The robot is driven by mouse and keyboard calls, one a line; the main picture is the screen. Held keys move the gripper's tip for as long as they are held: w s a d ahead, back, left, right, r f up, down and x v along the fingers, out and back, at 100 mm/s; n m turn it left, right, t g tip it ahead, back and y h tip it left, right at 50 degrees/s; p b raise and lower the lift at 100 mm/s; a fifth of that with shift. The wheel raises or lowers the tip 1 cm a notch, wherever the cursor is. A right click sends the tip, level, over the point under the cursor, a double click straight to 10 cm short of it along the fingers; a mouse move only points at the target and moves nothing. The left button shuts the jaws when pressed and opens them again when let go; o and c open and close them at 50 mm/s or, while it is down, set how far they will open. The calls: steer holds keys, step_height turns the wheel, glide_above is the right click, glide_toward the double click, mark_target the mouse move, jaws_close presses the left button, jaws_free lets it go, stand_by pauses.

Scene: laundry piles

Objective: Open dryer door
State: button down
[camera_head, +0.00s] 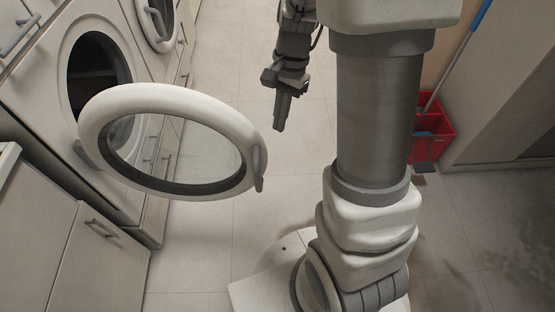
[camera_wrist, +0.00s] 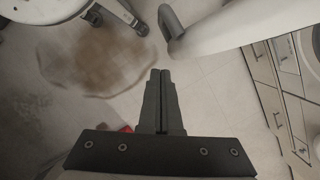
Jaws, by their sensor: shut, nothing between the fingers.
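The dryer door (camera_head: 92,115) is a round white ring with a glass centre. It stands swung out from the dryer front, and the dark drum opening (camera_head: 85,72) shows behind it. A grey handle (camera_head: 259,168) sits on the door's free edge. My gripper (camera_head: 279,125) is shut and empty, above the floor, right of and beyond the door, apart from it. In the wrist view my gripper (camera_wrist: 160,72) points down with its fingers together. The door's white rim (camera_wrist: 225,22) and its dark handle (camera_wrist: 171,24) show at the top there, clear of the fingers.
A second round-door machine (camera_head: 157,22) stands farther along the left row. Cabinets with drawers (camera_head: 98,240) line the near left. A red bucket (camera_head: 432,140) with a blue-handled mop stands at the right wall.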

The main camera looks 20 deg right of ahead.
steer(key=s+a+f+b, duration=0.3)
steer(key=a+f+b, duration=0.1)
steer(key=f, duration=0.5)
steer(key=shift+s+a+f+b, duration=0.3)
steer(key=shift+s+a+b, duration=0.1)
steer(key=shift+a, duration=0.3)
steer(key=shift+s+a, duration=0.1)
steer(key=shift+a, duration=0.05)
